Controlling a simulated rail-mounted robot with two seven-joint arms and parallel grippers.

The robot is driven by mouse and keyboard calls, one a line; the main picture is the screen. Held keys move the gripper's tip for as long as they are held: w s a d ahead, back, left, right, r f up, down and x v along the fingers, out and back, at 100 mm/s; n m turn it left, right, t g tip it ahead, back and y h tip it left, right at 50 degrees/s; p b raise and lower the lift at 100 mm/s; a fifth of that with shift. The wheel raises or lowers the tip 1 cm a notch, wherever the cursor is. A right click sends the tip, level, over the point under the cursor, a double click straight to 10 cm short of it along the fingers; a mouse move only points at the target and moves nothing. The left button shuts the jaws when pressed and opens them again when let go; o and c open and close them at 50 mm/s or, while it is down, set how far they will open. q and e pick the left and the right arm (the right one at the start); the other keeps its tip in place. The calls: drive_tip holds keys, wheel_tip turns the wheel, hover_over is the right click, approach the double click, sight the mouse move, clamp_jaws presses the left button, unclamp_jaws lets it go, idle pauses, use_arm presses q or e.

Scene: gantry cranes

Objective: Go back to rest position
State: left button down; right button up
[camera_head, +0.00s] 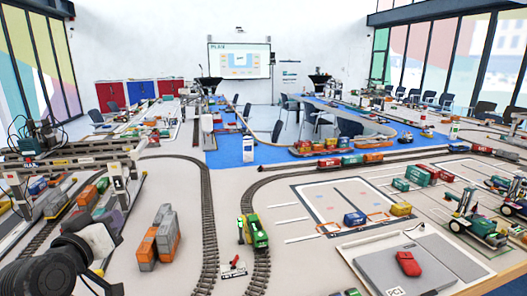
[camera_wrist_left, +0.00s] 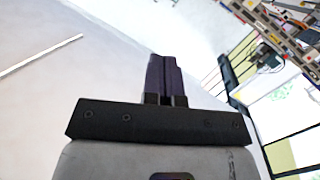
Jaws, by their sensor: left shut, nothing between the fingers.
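My left arm (camera_head: 50,268) comes in at the lower left corner of the head view, with black and pale grey parts above the layout's near left edge. My left gripper (camera_wrist_left: 162,62) shows clearly in the left wrist view. Its two dark fingers are together, with nothing between them. A pale, mostly bare surface lies behind the fingers there. My right gripper is not in view.
Close to my left arm stand orange and grey containers (camera_head: 158,238) and a gantry crane (camera_head: 75,165). A green locomotive (camera_head: 256,232) stands on the track at centre.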

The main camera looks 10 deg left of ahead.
use_arm(q)
drive_tip(key=s+d+f+m+g+h+p, duration=0.1)
drive_tip(key=s+d+f+m+g+p, duration=0.1)
drive_tip(key=s+d+f, duration=0.45)
drive_tip(key=s+d+f+m+g+p, duration=0.1)
drive_tip(key=s+d+f+m+g, duration=0.15)
drive_tip(key=f, duration=0.75)
drive_tip(key=s+d+f+m+g+h+p, duration=0.1)
drive_tip(key=s+d+f+m+g+p, duration=0.1)
drive_tip(key=s+d+f, duration=0.55)
drive_tip(key=s+f+g+p, duration=0.2)
drive_tip(key=s+f+g, duration=0.5)
drive_tip(key=s+f, duration=0.8)
wheel_tip(320, 180, up, 39)
drive_tip(key=p, duration=3.8)
drive_tip(key=shift+s+a, duration=0.2)
drive_tip(key=shift+s, duration=0.25)
drive_tip(key=c, duration=1.9)
unclamp_jaws()
drive_tip(key=shift+m+t, duration=0.25)
